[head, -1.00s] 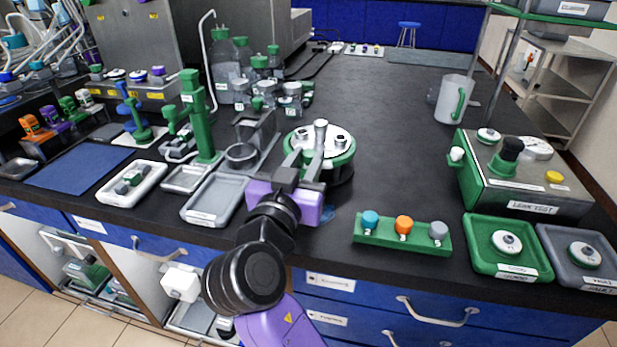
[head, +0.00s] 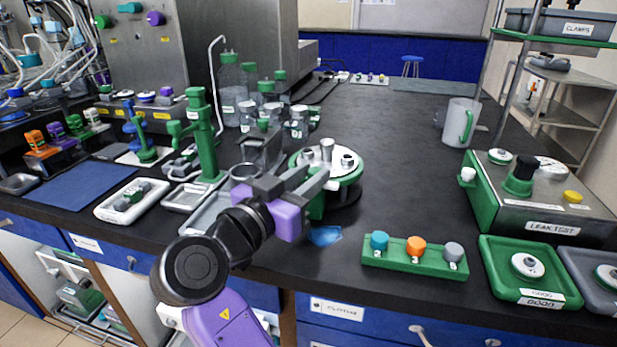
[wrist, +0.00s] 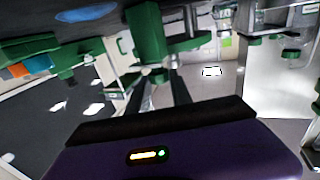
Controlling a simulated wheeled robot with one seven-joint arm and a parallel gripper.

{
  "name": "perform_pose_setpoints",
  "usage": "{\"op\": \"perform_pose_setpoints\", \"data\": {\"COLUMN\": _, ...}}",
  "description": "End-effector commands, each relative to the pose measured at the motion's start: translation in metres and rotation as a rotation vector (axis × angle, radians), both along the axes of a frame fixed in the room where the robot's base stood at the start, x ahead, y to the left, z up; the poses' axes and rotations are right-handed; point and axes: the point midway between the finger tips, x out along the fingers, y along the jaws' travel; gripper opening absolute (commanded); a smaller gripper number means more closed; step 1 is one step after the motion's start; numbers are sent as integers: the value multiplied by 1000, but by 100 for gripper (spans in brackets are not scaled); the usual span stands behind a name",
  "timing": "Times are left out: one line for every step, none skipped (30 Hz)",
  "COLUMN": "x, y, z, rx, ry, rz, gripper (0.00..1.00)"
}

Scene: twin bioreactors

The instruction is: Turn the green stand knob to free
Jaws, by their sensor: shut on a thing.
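The round stand with a green rim and white top (head: 350,160) stands on the bench in the head view, with metal posts on its top. My gripper (head: 318,182) reaches it from the front left, its dark fingers level with the rim. A green part (head: 316,207) shows just below the fingers at the stand's side. In the wrist view a green knob-like piece (wrist: 151,74) sits at the tips of my gripper (wrist: 160,80), below a green post (wrist: 146,30). The fingers are shut on this green knob. Its exact angle and any markings are hidden.
A green block with blue, orange and grey knobs (head: 416,258) lies right of the gripper. A green post stand (head: 203,140) and glass bottles (head: 231,90) stand to the left and behind. The leak test box (head: 545,205) is at right. The bench behind the round stand is clear.

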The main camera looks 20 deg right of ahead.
Motion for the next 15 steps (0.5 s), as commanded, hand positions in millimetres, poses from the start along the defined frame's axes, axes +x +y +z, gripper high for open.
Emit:
{"op": "perform_pose_setpoints", "data": {"x": 0, "y": 0, "z": -1, "rx": 0, "ry": 1, "rz": 0, "gripper": 0}}
{"op": "perform_pose_setpoints", "data": {"x": 0, "y": 0, "z": -1, "rx": 0, "ry": 1, "rz": -1, "gripper": 32}}
{"op": "perform_pose_setpoints", "data": {"x": 0, "y": 0, "z": -1, "rx": 0, "ry": 1, "rz": 0, "gripper": 40}}
{"op": "perform_pose_setpoints", "data": {"x": 0, "y": 0, "z": -1, "rx": 0, "ry": 1, "rz": 0, "gripper": 45}}
{"op": "perform_pose_setpoints", "data": {"x": 0, "y": 0, "z": -1, "rx": 0, "ry": 1, "rz": 0, "gripper": 48}}
{"op": "perform_pose_setpoints", "data": {"x": 0, "y": 0, "z": 0, "rx": 1, "ry": 1, "rz": 0, "gripper": 48}}
{"op": "perform_pose_setpoints", "data": {"x": 0, "y": 0, "z": 0, "rx": 1, "ry": 1, "rz": 0, "gripper": 48}}
{"op": "perform_pose_setpoints", "data": {"x": 0, "y": 0, "z": 0, "rx": 1, "ry": 1, "rz": 0, "gripper": 48}}
{"op": "perform_pose_setpoints", "data": {"x": 0, "y": 0, "z": 0, "rx": 1, "ry": 1, "rz": 0, "gripper": 48}}
{"op": "perform_pose_setpoints", "data": {"x": 0, "y": 0, "z": 0, "rx": 1, "ry": 1, "rz": 0, "gripper": 48}}
{"op": "perform_pose_setpoints", "data": {"x": 0, "y": 0, "z": 0, "rx": 0, "ry": 0, "rz": 0, "gripper": 48}}
{"op": "perform_pose_setpoints", "data": {"x": 0, "y": 0, "z": 0, "rx": 0, "ry": 0, "rz": 1, "gripper": 48}}
{"op": "perform_pose_setpoints", "data": {"x": 0, "y": 0, "z": 0, "rx": 0, "ry": 0, "rz": 1, "gripper": 48}}
{"op": "perform_pose_setpoints", "data": {"x": 0, "y": 1, "z": 0, "rx": 0, "ry": 0, "rz": 1, "gripper": 48}}
{"op": "perform_pose_setpoints", "data": {"x": -1, "y": 2, "z": 0, "rx": 0, "ry": 0, "rz": 1, "gripper": 48}}
